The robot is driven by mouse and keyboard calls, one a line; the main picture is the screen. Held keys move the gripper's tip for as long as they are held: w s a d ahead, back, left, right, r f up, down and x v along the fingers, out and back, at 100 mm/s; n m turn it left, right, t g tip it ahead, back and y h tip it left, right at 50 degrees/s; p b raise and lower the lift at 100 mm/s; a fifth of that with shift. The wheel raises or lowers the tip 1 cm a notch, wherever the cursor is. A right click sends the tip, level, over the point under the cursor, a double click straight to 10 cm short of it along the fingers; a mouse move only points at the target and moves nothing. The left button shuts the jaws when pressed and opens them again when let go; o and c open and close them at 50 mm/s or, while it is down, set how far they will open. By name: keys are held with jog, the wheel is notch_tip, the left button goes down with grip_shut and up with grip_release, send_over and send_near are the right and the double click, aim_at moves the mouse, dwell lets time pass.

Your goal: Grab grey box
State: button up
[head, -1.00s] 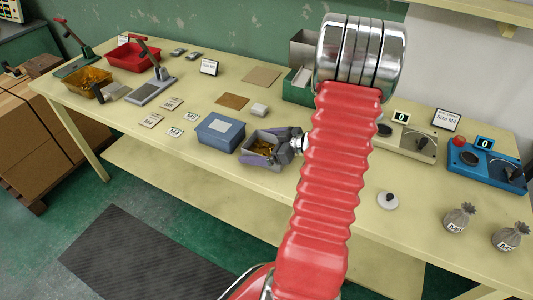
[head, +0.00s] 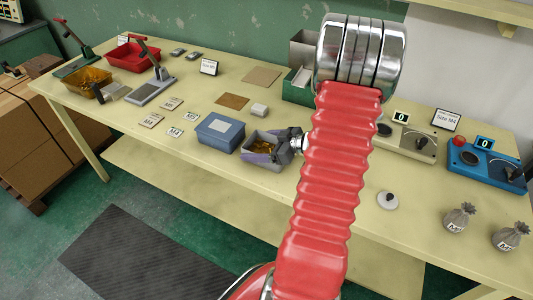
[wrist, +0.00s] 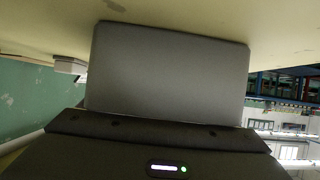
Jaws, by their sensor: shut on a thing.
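The grey box (head: 265,163) is an open-topped bin with brass-coloured parts inside, near the front edge of the table in the head view. My gripper (head: 270,148) reaches it from the right and is shut on it, with a finger along its near side. In the wrist view, the box's plain grey wall (wrist: 170,75) fills the middle, right in front of my gripper (wrist: 160,128). The box looks level and at the table surface; I cannot tell whether it touches the table.
A small white block (head: 259,110) and a brown mat (head: 232,101) lie behind. A green bin (head: 298,88) and scales (head: 405,141) stand to the right. Label cards lie farther left.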

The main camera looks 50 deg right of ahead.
jog(key=c, duration=0.9)
jog(key=shift+r, duration=0.15)
notch_tip(320, 180, up, 10)
dwell(0.5)
dwell(0.4)
